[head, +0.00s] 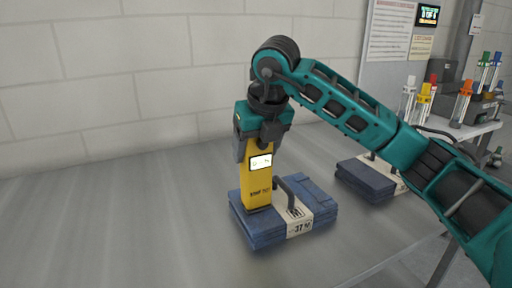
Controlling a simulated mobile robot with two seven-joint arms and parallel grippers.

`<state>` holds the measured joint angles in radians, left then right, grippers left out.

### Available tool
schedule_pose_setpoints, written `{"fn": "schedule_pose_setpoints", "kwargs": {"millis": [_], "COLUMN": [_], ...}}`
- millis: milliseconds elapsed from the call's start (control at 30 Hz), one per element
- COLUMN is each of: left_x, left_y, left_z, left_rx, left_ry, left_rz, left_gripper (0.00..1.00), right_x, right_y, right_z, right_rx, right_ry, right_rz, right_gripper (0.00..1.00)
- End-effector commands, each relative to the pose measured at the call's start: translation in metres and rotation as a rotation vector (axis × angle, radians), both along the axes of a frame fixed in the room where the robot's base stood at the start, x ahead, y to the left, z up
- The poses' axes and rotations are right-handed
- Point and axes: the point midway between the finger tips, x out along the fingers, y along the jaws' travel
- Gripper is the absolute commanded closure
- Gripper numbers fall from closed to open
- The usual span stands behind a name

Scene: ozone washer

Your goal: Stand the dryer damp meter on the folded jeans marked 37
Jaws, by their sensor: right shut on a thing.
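The dryer damp meter (257,188) is a yellow upright block with a small white display. Its base is at the left part of the folded jeans marked 37 (262,232), a blue stack with a pale paper band. It appears to touch the jeans, but I cannot be sure there is no small gap. My right gripper (262,148) points down and is shut on the meter's upper part, hiding its top. A dark curved handle or probe (288,190) shows beside the meter above the band. My left gripper is not in view.
A second folded jeans stack (362,180) lies to the right, partly behind my right arm. A side table at the far right holds several colored-top bottles (424,100). The grey table (110,220) is clear on the left. A block wall stands behind.

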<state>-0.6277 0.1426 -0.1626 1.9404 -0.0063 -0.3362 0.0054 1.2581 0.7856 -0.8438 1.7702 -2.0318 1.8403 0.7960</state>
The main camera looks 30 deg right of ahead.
Motion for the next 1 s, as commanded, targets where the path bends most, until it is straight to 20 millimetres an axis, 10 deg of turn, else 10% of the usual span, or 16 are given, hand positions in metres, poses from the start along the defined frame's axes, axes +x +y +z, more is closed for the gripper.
{"fn": "schedule_pose_setpoints", "kwargs": {"millis": [267,300,533,1000], "left_x": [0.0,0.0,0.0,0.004], "left_y": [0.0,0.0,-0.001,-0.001], "left_z": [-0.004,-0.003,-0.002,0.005], "left_rx": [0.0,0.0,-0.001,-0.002], "left_ry": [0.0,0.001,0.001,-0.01], "left_rz": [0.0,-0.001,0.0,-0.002], "left_gripper": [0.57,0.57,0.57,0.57], "right_x": [0.0,0.0,0.0,-0.007], "right_y": [0.0,0.0,0.0,0.001], "right_z": [-0.003,-0.002,-0.002,0.022], "right_rx": [0.001,0.0,0.0,0.0], "right_ry": [-0.002,-0.001,0.0,-0.006], "right_rz": [0.0,0.0,0.0,0.001], "right_gripper": [0.72,0.29,0.07,0.06]}}
